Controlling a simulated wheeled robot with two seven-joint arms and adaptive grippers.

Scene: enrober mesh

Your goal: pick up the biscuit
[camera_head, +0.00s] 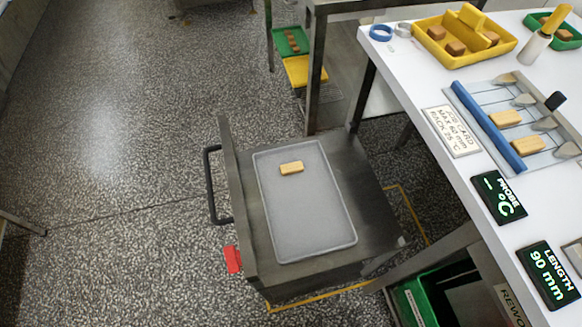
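A small tan biscuit (291,168) lies flat near the far end of a pale grey tray (310,230). The tray lies on a dark metal drawer or cart top (375,215) left of the white table. More tan biscuits (505,118) lie on the rack on the table, one of them further right (527,145). Brown blocks (455,48) sit in a yellow tray (480,62) at the back. Neither of my grippers shows in the head view.
The white table (460,190) fills the right side, with a job card (451,131), a probe display (498,197) and a length display reading 90 mm (548,274). A black handle (211,185) and red tag (232,259) stick out left of the drawer. Open speckled floor (110,170) lies left.

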